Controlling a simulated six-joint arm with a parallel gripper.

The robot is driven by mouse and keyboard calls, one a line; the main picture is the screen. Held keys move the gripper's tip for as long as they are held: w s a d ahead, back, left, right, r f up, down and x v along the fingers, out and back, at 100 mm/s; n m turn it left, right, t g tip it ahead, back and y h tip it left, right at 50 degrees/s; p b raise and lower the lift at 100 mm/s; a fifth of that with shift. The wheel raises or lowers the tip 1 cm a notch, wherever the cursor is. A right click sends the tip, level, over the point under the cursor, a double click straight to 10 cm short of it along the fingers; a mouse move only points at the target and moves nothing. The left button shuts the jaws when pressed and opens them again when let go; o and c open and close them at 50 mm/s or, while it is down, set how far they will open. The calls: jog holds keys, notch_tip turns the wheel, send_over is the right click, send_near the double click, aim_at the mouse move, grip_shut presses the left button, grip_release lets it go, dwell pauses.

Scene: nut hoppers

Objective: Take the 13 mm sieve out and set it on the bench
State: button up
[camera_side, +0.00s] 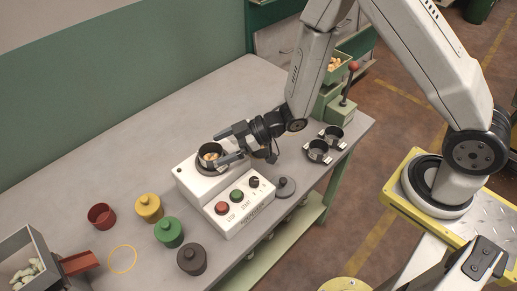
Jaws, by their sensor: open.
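A dark round sieve (199,167) sits in the top of a white shaker box (188,186), with tan nuts (211,157) inside it. No size mark is readable on it. My gripper (217,150) is open, with its two fingers reaching left over the box, one on the far side of the sieve and one on the near side. I cannot tell whether the fingers touch the rim. Two more dark sieves (317,152) (332,136) stand on the bench at the right, their sizes also unreadable.
The box front carries red and green buttons and a dial (254,183). A dark disc (286,187) lies beside it. Yellow (149,208), green (169,232) and dark (191,259) pots and a red cup (102,216) stand left. The back middle of the bench (165,125) is clear.

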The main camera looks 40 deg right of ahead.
aim_at(212, 151)
jog(key=shift+x, duration=1.65)
jog(key=shift+r, duration=0.1)
jog(key=c, duration=1)
jog(key=shift+r, duration=0.1)
jog(key=shift+r, duration=4.95)
